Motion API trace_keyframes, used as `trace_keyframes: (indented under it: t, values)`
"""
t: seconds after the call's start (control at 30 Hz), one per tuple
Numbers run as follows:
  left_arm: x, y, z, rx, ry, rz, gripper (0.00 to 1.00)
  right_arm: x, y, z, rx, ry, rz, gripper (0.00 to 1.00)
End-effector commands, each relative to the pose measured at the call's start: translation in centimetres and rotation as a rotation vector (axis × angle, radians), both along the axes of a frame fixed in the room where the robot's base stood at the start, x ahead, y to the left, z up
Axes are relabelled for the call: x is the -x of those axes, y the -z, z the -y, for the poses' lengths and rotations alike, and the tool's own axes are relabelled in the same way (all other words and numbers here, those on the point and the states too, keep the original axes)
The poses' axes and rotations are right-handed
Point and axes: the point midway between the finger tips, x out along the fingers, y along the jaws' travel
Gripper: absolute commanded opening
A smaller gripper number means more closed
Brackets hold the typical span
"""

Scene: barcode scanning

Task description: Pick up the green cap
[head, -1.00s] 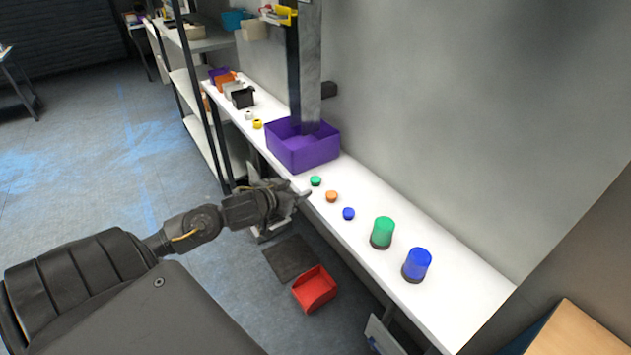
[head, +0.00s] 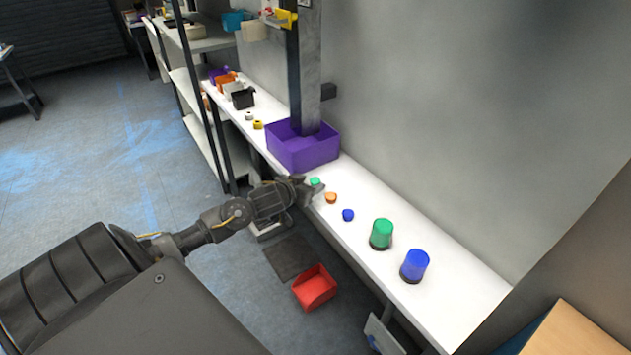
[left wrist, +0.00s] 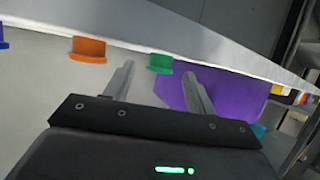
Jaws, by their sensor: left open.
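The green cap (head: 315,182) sits on the white shelf, just in front of the purple bin. In the left wrist view the green cap (left wrist: 160,63) lies ahead, between the lines of the two fingers and a little beyond their tips. My left gripper (head: 313,189) is open and empty at the shelf's front edge, close to the green cap and partly covering it in the head view. It also shows in the left wrist view (left wrist: 158,70). My right gripper is not in view.
The orange cap (head: 331,198) and blue cap (head: 348,215) sit nearby, right of the green one. The purple bin (head: 305,150) stands behind, by a dark post. Green (head: 381,232) and blue beacons (head: 414,266) stand farther right. A red bin (head: 315,288) is below.

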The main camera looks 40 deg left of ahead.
Motion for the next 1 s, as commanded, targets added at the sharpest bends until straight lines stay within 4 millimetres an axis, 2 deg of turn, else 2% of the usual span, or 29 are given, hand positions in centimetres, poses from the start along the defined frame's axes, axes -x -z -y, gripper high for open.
trace_keyframes:
  t: [0.13, 0.4, 0.77, 1.0]
  values:
    - [-1.5, 0.5, -0.1, 0.003, -0.001, 0.001, 0.56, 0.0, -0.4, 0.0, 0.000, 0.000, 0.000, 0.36]
    - [-1.8, 0.7, -0.1, 0.000, 0.001, 0.000, 0.56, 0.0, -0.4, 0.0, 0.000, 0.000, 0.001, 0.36]
    - [-1.8, 0.7, -0.1, 0.000, 0.000, 0.000, 0.10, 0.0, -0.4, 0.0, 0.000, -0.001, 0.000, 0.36]
    - [-1.8, 0.7, -0.1, 0.000, 0.000, 0.000, 0.08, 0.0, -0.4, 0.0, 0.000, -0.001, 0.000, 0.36]
